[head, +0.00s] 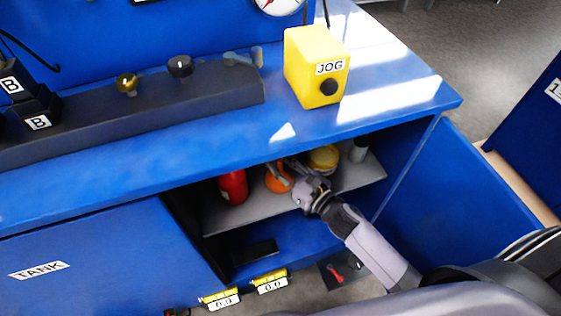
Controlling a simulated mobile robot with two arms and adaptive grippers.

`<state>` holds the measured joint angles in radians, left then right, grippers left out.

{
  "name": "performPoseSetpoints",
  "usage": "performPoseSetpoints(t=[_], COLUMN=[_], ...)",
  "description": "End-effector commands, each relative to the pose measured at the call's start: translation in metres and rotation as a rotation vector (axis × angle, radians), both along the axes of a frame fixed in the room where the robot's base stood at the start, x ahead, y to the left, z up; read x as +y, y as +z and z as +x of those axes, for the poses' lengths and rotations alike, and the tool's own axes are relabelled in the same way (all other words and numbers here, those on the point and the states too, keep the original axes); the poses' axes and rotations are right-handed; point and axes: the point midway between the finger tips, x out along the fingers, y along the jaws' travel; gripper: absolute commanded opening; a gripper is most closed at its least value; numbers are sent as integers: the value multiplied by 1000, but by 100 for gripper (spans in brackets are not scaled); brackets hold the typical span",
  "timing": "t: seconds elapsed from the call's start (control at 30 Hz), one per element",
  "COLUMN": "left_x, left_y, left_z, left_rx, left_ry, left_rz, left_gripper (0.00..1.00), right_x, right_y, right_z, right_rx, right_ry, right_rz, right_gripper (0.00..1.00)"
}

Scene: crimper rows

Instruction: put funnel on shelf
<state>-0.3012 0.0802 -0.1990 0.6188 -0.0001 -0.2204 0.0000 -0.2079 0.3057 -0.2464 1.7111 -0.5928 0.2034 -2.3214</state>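The orange object (276,184), which looks like the funnel, is on or just above the grey shelf (222,219) inside the open blue cabinet. My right gripper (281,171) reaches into the cabinet from the lower right, with its fingers at the orange object. The gripper partly hides the object, and I cannot tell whether the fingers are closed on it or whether its base touches the shelf. My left gripper is not in view.
A red cylinder (233,187) stands left of the orange object, and a yellow round item (324,157) and a grey-white cylinder (359,149) stand to the right. The blue countertop (200,160) overhangs the shelf. The open door (450,200) is right of my arm.

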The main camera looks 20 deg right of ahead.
Motion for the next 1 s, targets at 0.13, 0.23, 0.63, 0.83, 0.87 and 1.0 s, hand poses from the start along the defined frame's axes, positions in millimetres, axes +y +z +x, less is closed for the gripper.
performPoseSetpoints(t=[0.13,0.23,0.63,0.83,0.87,1.0], left_x=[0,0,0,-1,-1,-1], left_y=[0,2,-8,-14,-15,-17], left_z=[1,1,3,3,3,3], left_rx=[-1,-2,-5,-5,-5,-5], left_ry=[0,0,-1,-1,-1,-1], left_rz=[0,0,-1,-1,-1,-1], left_gripper=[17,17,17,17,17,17], right_x=[0,0,-26,-40,-42,-48], right_y=[0,2,-1,0,0,1], right_z=[0,0,-57,-89,-92,-104], right_rx=[0,0,3,2,2,0], right_ry=[0,0,-1,-1,-2,-2], right_rz=[0,0,-1,0,0,0], right_gripper=[31,31,31,31,31,31])
